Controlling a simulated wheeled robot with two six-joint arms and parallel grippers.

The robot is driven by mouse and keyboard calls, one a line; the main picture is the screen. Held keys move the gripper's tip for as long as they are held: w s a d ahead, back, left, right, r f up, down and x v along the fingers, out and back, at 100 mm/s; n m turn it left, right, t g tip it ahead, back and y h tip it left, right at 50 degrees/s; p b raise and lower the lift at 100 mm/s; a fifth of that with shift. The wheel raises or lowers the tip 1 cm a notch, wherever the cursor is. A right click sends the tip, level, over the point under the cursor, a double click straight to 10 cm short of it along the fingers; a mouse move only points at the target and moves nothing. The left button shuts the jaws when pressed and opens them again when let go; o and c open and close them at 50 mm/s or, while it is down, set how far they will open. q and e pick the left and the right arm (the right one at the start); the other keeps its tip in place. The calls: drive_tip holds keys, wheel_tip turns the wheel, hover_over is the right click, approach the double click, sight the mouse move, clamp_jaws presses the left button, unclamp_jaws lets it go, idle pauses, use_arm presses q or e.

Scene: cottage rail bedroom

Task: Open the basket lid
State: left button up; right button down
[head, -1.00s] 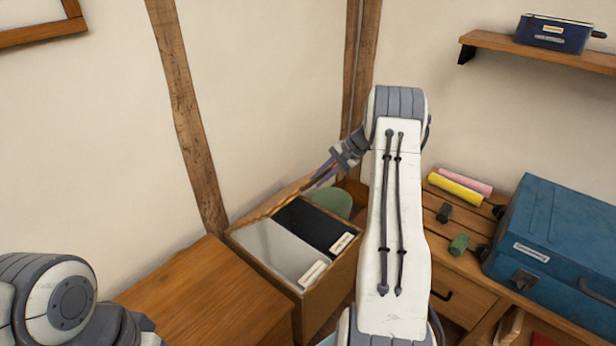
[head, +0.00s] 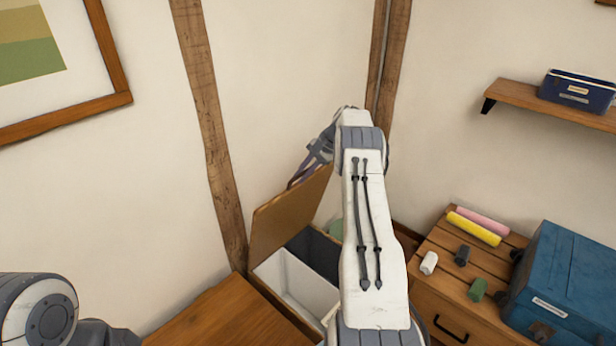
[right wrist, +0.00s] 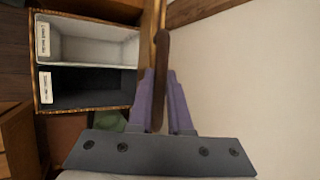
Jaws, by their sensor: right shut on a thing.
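The basket (head: 265,292) is a wooden box against the wall. Its brown lid (head: 284,218) stands raised, close to upright, along the wall side, with its flat face visible. Inside are a white compartment (head: 290,285) and a dark one (head: 318,250). In the right wrist view, the lid (right wrist: 151,22) shows nearly edge-on beside the compartments. My right gripper (head: 296,181) is at the lid's top edge. In the wrist view its purple fingers (right wrist: 160,98) are shut on a dark brown strap-like handle (right wrist: 161,65). My left gripper is out of view; only part of that arm shows.
A wooden cabinet (head: 232,318) is in front of the basket. At right, a slatted wooden top (head: 440,248) carries a blue case (head: 565,285), pink and yellow rolls (head: 474,229) and small cylinders. A wall shelf (head: 540,100) holds a blue box. Timber posts stand behind.

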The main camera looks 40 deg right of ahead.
drive_tip(key=shift+w+r, duration=0.3)
drive_tip(key=shift+w, duration=0.3)
drive_tip(key=c, duration=0.8)
unclamp_jaws()
drive_tip(key=shift+c, duration=0.2)
drive_tip(key=v, duration=1)
drive_tip(key=shift+r+p, duration=0.15)
drive_tip(key=shift+p, duration=0.2)
drive_tip(key=shift+s, duration=0.1)
